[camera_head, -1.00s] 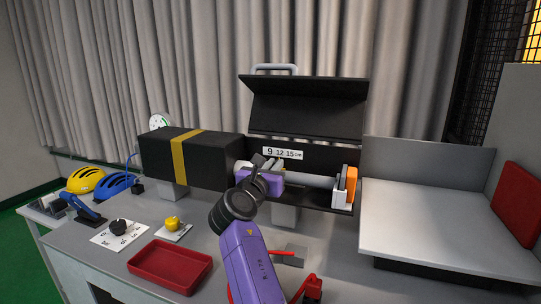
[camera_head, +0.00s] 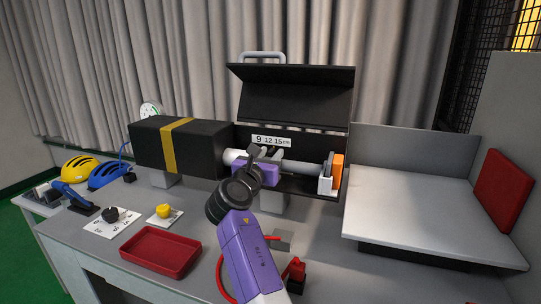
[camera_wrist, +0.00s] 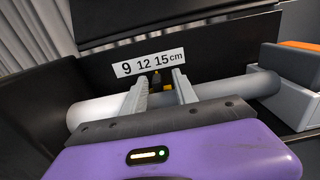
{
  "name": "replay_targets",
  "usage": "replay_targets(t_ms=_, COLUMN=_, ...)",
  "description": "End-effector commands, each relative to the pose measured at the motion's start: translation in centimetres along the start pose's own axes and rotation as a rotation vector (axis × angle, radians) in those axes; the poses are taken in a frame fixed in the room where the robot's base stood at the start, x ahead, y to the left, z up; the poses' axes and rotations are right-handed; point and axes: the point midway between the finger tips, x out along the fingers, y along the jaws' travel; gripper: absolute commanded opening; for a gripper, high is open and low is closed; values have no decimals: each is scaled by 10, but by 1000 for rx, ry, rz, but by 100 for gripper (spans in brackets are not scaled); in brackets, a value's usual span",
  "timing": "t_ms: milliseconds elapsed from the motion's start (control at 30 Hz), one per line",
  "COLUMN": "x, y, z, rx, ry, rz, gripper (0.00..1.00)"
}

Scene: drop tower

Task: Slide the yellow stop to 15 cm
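A white scale plate marked 9, 12 and 15 cm (camera_head: 272,141) is on the back wall of the open black housing; it also shows in the wrist view (camera_wrist: 148,64). A small yellow piece, seemingly the yellow stop (camera_wrist: 167,86), shows between my fingers, close to the right one and below the 15 mark. A dark part is beside it. My gripper (camera_wrist: 161,80) is open, its two grey fingers reaching across the light grey tube (camera_wrist: 235,86). In the head view my gripper (camera_head: 267,154) covers the stop. I cannot tell whether a finger touches it.
The raised black lid (camera_head: 292,95) stands above the housing. A white and orange block (camera_head: 336,172) is at the tube's right end. A black box with a yellow band (camera_head: 176,147) is to the left. A red tray (camera_head: 160,251) lies in front. A grey platform (camera_head: 430,205) is at right.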

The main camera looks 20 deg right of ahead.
Motion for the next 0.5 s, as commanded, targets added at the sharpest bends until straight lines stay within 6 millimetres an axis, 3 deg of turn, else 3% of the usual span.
replay_targets(t_ms=500, x=-70, y=0, z=-2, rx=-1, ry=0, rz=0, gripper=35)
